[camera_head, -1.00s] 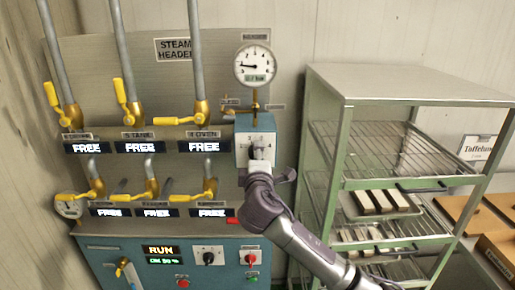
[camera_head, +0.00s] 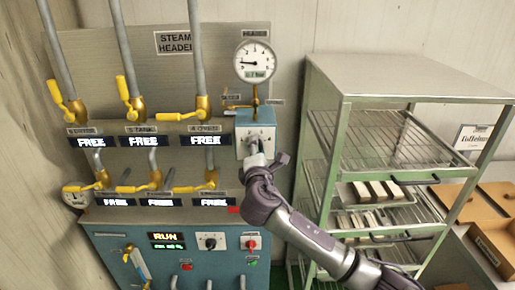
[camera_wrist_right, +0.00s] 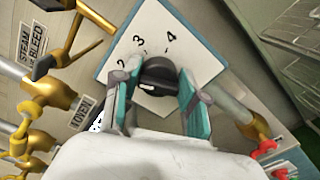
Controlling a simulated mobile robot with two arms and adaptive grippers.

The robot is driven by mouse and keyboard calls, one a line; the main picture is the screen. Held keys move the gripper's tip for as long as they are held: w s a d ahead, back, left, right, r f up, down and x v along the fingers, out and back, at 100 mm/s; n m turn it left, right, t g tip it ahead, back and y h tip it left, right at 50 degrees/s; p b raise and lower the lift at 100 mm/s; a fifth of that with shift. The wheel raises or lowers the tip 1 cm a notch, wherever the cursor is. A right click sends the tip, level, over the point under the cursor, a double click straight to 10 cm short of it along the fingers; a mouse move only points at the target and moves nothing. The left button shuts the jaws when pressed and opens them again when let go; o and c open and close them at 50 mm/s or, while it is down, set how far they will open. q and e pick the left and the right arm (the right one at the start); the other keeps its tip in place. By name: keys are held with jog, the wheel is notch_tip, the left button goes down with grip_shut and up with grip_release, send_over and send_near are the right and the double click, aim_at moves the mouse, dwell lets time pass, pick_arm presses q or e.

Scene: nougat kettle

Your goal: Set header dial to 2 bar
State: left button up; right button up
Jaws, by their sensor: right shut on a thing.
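The header dial is a black knob (camera_wrist_right: 158,75) on a pale square plate (camera_wrist_right: 185,25) marked 2, 3 and 4 in the right wrist view. In the head view its blue-grey box (camera_head: 268,118) sits below the round steam gauge (camera_head: 255,62). My right gripper (camera_wrist_right: 155,90) is shut on the knob, with one teal-padded finger on each side. In the head view the right gripper (camera_head: 256,154) partly covers the dial. Which number the knob points to cannot be told. The gauge needle points left. My left gripper is not in view.
Yellow-handled valves (camera_head: 180,116) and FREE displays (camera_head: 142,141) fill the panel left of the dial. A control cabinet (camera_head: 215,262) with switches is below. A metal rack (camera_head: 340,88) with wire shelves stands close to the right of my right arm. Brown boxes (camera_head: 500,240) lie farther right.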

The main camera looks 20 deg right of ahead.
jog(key=shift+f, duration=0.15)
jog(key=o, duration=1.1)
jog(key=v, duration=1.2)
